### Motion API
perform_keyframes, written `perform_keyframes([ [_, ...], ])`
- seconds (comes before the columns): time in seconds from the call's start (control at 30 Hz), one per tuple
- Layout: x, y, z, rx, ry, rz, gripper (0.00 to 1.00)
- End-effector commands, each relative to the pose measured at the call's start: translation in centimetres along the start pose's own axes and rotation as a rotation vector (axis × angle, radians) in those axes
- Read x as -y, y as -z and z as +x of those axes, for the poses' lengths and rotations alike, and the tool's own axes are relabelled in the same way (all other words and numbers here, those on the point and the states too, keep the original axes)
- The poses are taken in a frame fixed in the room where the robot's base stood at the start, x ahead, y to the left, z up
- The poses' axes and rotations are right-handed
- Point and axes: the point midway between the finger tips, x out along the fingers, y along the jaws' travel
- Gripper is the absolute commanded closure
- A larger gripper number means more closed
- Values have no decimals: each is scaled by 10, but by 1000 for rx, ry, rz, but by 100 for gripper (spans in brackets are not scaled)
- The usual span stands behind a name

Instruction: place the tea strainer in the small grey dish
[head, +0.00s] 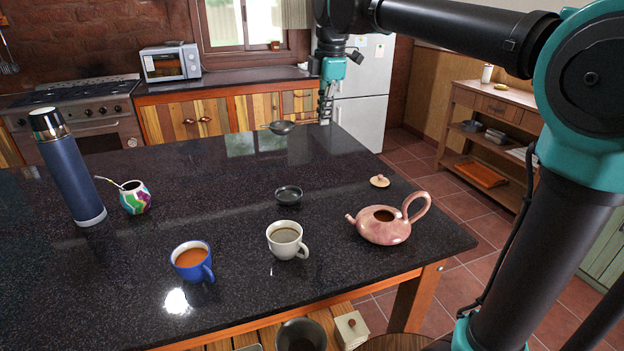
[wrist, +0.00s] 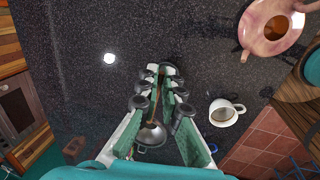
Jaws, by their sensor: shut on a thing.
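My gripper (head: 325,118) is shut on the tea strainer's handle, above the table's far side. The strainer (head: 282,127) has a dark round bowl that sticks out to the left of the fingers. In the wrist view the strainer's metal bowl (wrist: 152,135) shows between the fingers (wrist: 165,75), with its thin handle running up toward the tips. The small grey dish (head: 288,194) sits on the dark table behind the white cup, nearer the camera than my gripper, and looks empty. In the wrist view the fingers hide much of the area around it.
A white cup (head: 287,240), a blue cup (head: 193,262) and a pink teapot (head: 384,223) stand near the dish. The teapot's lid (head: 379,181) lies behind the teapot. A flask (head: 67,167) and a colourful gourd (head: 135,197) stand left. The table (head: 215,205) is clear between gripper and dish.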

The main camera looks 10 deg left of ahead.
Motion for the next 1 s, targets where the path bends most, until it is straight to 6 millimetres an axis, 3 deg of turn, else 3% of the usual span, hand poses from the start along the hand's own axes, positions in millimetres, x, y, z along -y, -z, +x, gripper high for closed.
perform_keyframes([
  [0.17,2,3,13,-9,1,-42,100],
  [0.7,26,0,136,-9,1,-41,100],
  [1.0,32,0,165,-9,1,-40,100],
])
